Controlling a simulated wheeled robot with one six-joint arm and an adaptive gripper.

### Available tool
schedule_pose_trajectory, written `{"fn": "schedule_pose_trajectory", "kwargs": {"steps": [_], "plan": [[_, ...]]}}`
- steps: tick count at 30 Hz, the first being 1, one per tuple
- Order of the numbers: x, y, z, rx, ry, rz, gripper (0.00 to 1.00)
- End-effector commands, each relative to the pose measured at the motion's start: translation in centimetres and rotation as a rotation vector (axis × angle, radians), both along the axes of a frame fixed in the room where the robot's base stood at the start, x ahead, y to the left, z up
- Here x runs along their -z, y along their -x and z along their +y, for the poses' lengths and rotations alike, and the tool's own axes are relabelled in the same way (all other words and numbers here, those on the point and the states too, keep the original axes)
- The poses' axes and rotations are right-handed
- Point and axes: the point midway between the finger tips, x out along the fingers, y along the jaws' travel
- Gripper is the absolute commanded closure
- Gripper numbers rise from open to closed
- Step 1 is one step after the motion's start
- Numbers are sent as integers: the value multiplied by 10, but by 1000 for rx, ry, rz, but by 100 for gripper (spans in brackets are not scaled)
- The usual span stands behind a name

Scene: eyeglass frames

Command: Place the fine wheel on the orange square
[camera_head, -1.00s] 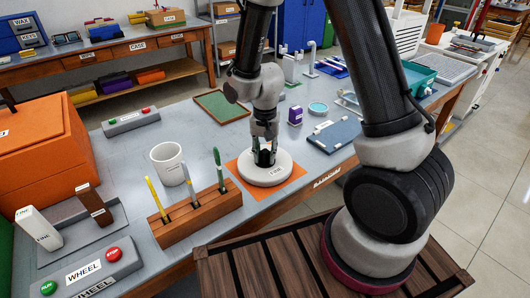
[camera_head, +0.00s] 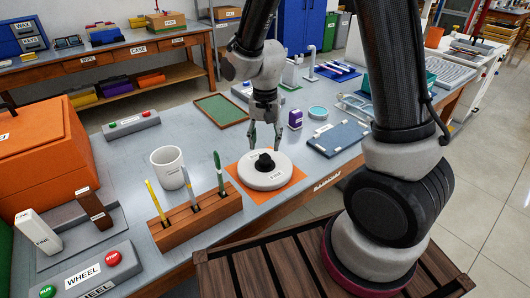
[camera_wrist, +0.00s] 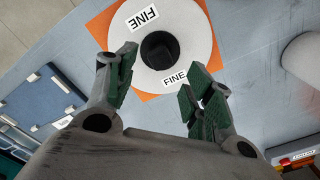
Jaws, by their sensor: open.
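The fine wheel (camera_head: 280,174) is a white disc with a black hub and FINE labels. It lies flat on the orange square (camera_head: 243,170), whose corners show around it. In the wrist view, the wheel (camera_wrist: 190,25) lies just beyond my fingertips, with the orange square (camera_wrist: 101,30) under it. My gripper (camera_head: 266,143) is open and empty, above the wheel's hub. In the wrist view, my gripper (camera_wrist: 158,75) has its two fingers well apart, with the hub showing past the gap between them.
A green board (camera_head: 220,109) lies behind. A WHEEL button box (camera_head: 88,272) sits front left.

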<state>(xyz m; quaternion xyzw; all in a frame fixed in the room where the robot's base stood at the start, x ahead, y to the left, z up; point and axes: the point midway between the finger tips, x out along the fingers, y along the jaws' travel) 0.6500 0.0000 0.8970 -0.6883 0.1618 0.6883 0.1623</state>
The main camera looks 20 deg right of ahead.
Motion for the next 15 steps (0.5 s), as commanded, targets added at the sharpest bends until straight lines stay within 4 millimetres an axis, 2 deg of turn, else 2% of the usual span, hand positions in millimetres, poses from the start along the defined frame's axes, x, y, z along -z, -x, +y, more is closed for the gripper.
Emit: {"fn": "schedule_pose_trajectory", "kwargs": {"steps": [1,6,15], "plan": [[-13,-2,1,0,-3,-6,48],[-41,-1,0,0,-1,-4,48],[-58,1,-2,-3,-2,-4,48]]}}
